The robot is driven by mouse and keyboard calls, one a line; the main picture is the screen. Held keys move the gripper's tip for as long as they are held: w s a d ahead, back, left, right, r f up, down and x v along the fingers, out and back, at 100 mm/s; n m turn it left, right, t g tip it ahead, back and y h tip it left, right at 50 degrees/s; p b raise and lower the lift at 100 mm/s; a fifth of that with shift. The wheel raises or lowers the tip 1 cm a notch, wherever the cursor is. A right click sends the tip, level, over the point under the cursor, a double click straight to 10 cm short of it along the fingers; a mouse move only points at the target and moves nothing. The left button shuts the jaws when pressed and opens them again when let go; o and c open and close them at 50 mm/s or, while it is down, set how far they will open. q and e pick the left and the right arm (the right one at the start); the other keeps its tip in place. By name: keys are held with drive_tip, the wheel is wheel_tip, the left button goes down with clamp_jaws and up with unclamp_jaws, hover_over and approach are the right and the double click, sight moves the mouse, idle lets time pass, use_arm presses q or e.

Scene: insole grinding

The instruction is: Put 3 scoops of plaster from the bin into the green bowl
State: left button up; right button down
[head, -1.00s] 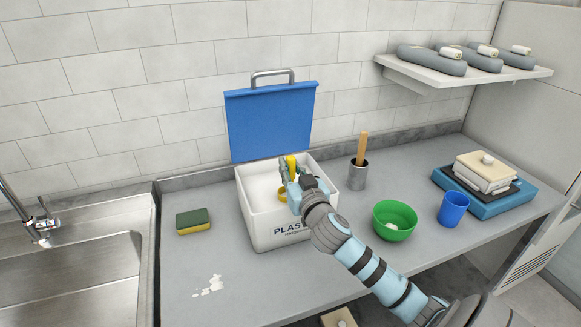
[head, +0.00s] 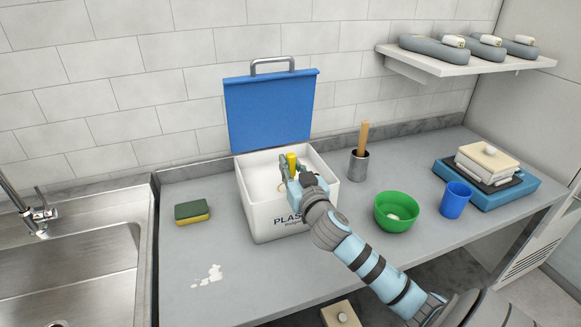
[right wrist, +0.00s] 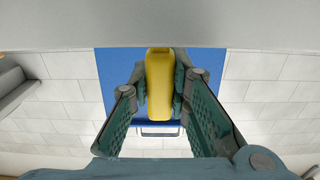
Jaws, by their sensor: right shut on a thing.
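The white plaster bin (head: 262,218) stands open on the counter, with its blue lid (head: 270,112) raised behind it. My right gripper (head: 289,168) is over the bin's inside and shut on the yellow handle of the scoop (head: 292,161). The handle (right wrist: 159,85) shows between the fingers in the right wrist view. The scoop's cup is mostly hidden behind the gripper, so I cannot tell what it holds. The green bowl (head: 396,222) stands right of the bin with some white plaster (head: 393,217) in it. My left gripper is not in view.
A blue cup (head: 455,200) stands right of the bowl. A metal pot with a wooden-handled tool (head: 359,167) stands behind, between bin and bowl. A sponge (head: 192,212) and a white spill (head: 208,275) lie left of the bin, near the sink (head: 80,270). A blue tray (head: 520,187) is at far right.

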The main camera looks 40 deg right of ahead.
wheel_tip(320, 180, up, 12)
drive_tip(key=p, duration=0.9)
drive_tip(key=shift+p, duration=0.3)
drive_tip(key=shift+a+f, duration=0.1)
